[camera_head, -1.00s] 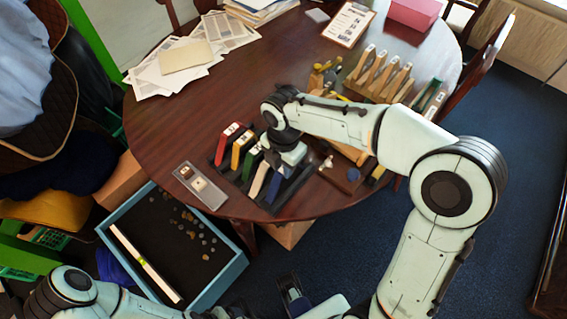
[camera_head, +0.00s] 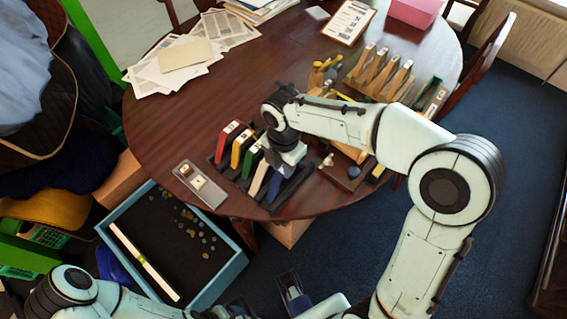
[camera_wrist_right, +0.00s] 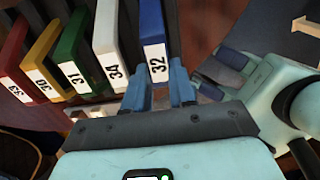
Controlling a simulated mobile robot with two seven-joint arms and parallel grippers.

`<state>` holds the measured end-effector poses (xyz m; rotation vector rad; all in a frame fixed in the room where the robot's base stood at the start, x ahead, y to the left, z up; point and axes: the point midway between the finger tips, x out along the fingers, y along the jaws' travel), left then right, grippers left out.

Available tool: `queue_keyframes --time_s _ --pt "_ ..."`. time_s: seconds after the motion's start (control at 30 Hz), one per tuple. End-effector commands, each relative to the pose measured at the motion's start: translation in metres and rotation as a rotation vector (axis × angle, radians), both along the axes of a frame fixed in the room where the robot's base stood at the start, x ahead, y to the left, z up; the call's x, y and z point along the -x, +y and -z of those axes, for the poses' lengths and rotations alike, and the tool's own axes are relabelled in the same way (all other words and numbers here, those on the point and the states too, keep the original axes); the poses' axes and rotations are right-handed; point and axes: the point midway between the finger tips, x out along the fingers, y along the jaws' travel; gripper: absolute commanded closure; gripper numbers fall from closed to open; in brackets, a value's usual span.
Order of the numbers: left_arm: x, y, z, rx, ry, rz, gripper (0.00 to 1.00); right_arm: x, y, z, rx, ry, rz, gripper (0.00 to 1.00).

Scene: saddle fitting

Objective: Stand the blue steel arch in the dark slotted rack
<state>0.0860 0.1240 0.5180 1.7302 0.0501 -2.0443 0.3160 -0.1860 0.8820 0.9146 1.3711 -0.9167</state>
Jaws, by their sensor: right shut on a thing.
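The dark slotted rack (camera_head: 217,163) stands near the front edge of the round table. The blue steel arch (camera_head: 275,186) is upright at the rack's right end, beside the white arch (camera_head: 259,180). In the right wrist view the blue arch (camera_wrist_right: 152,35) shows its label 32. My right gripper (camera_head: 283,167) is above it, and its two fingers (camera_wrist_right: 161,88) are shut on its labelled end. The arch's lower end is hidden, so I cannot tell how deep it sits. My left gripper (camera_head: 293,292) is low at the bottom of the head view; its jaws are unclear.
Red (camera_head: 230,138), yellow (camera_head: 242,147) and green (camera_head: 251,160) arches stand in the rack left of the white one. A grey tray (camera_head: 200,185) lies to the left. A wooden rack (camera_head: 380,75) and small items crowd the right. The table's middle is clear.

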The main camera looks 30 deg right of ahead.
Motion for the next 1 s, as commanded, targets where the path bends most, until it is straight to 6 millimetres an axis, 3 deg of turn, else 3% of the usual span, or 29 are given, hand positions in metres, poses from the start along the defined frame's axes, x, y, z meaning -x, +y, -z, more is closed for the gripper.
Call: queue_keyframes --time_s 0.9,0.93,1.0 --pt "-0.0009 0.0 -0.0044 0.0 -0.001 0.0 0.21 -0.0004 0.0001 -0.0004 0.0 -0.001 0.0 1.0" --pt "-0.0009 0.0 -0.0044 0.0 -0.001 0.0 0.21 -0.0004 0.0001 -0.0004 0.0 -0.001 0.0 0.69" --pt "-0.0009 0.0001 -0.0043 0.0 -0.001 0.0 0.21 -0.0004 0.0001 -0.0005 0.0 -0.001 0.0 0.46"
